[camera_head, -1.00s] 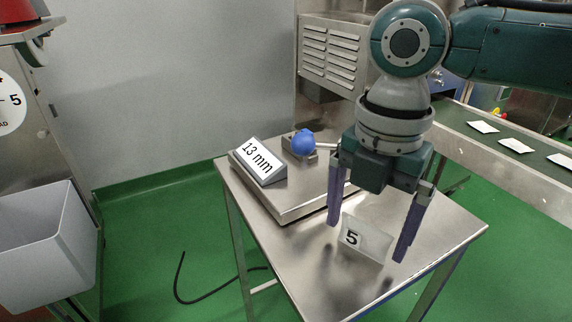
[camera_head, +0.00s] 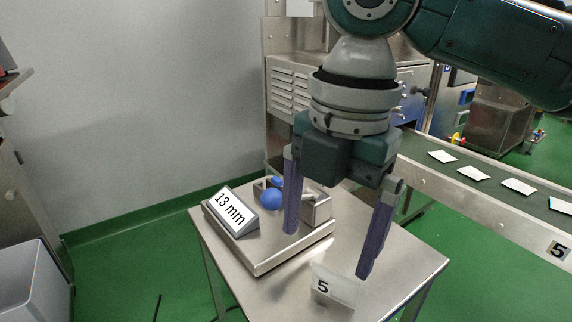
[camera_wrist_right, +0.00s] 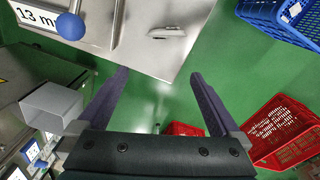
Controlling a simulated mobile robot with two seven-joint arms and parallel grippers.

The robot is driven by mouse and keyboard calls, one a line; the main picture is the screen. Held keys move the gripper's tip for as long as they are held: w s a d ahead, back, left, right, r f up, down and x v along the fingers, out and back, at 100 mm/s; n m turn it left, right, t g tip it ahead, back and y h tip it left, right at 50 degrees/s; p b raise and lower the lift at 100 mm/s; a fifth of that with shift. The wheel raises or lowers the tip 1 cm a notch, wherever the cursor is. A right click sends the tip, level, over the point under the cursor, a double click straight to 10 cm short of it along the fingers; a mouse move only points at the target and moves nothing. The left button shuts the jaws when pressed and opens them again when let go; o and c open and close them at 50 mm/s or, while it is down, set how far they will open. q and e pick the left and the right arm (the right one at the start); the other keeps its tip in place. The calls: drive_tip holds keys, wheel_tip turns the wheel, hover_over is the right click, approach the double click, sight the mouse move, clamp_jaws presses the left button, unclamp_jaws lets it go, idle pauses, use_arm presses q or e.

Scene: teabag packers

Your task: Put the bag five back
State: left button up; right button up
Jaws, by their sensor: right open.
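My right gripper (camera_head: 327,254) is open and empty, pointing down above and behind the bag. Its two purple fingers are spread wide and apart from the bag. In the right wrist view the gripper (camera_wrist_right: 160,73) has nothing between its fingers. My left gripper is not in view.
A steel scale (camera_head: 259,263) bears a 13 mm sign (camera_head: 234,211) and a blue ball (camera_head: 271,200). A conveyor (camera_head: 490,217) with several white bags runs at the right, with a 5 label (camera_head: 558,250) on its side. Red (camera_wrist_right: 279,130) and blue crates (camera_wrist_right: 282,22) show in the wrist view.

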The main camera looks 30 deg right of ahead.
drive_tip(key=s+a+f+m+t+y, duration=0.25)
drive_tip(key=s+a+f+m, duration=0.35)
drive_tip(key=s+a+m, duration=0.3)
drive_tip(key=s+d+m+h, duration=0.3)
drive_tip(key=s+d+m, duration=0.3)
drive_tip(key=d+m, duration=0.3)
drive_tip(key=shift+f+m, duration=0.4)
drive_tip(key=shift+m, duration=0.7)
drive_tip(key=shift+t, duration=0.25)
